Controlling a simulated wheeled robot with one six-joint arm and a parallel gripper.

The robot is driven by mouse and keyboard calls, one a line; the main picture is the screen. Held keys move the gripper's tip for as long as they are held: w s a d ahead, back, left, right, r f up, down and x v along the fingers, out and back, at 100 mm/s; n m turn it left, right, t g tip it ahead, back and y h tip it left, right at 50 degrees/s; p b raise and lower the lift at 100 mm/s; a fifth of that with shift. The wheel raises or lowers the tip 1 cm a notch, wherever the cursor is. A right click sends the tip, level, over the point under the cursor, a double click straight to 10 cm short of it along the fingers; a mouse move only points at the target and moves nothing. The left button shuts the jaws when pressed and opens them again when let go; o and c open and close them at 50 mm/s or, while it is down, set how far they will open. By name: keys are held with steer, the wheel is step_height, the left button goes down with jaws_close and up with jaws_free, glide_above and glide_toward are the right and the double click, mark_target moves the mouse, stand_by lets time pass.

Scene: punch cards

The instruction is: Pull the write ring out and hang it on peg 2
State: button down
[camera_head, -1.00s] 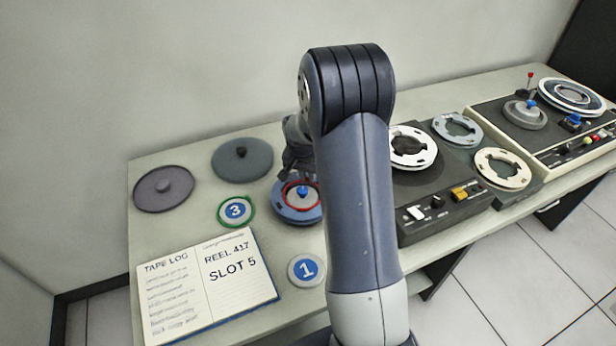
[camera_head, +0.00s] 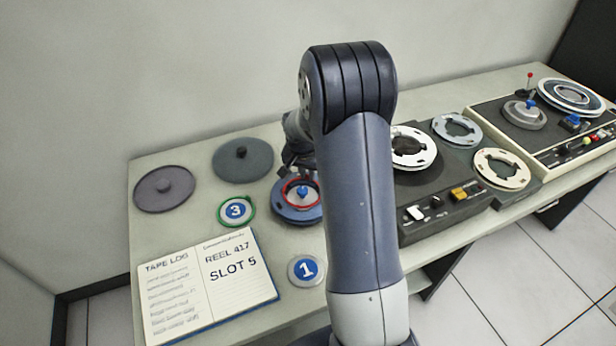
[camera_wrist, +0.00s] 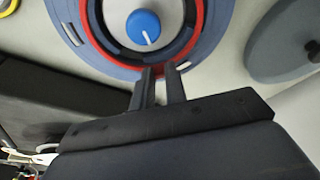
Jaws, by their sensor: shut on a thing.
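The red write ring (camera_head: 283,184) is at the blue reel (camera_head: 298,213), around its blue knob (camera_head: 302,191). In the head view the ring looks slightly raised from the reel's face. The wrist view shows the red ring (camera_wrist: 199,28) with my gripper (camera_wrist: 166,70) shut on its near edge. In the head view my arm hides most of the gripper. A blue number 3 marker (camera_head: 236,210) has a green ring around it, and a number 1 marker (camera_head: 306,269) is bare. No peg marked 2 is visible; my arm hides part of the table.
Two grey discs, one at far left (camera_head: 164,194) and one behind (camera_head: 243,168), lie on the table. An open tape log (camera_head: 205,285) lies in front. A tape deck (camera_head: 440,222) with reels stands right of my arm, and another console (camera_head: 550,143) beyond it.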

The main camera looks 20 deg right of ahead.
steer(key=shift+r, duration=0.15)
steer(key=shift+r+p, duration=1.65)
steer(key=shift+r, duration=1.2)
step_height(320, 180, up, 7)
steer(key=p, duration=0.4)
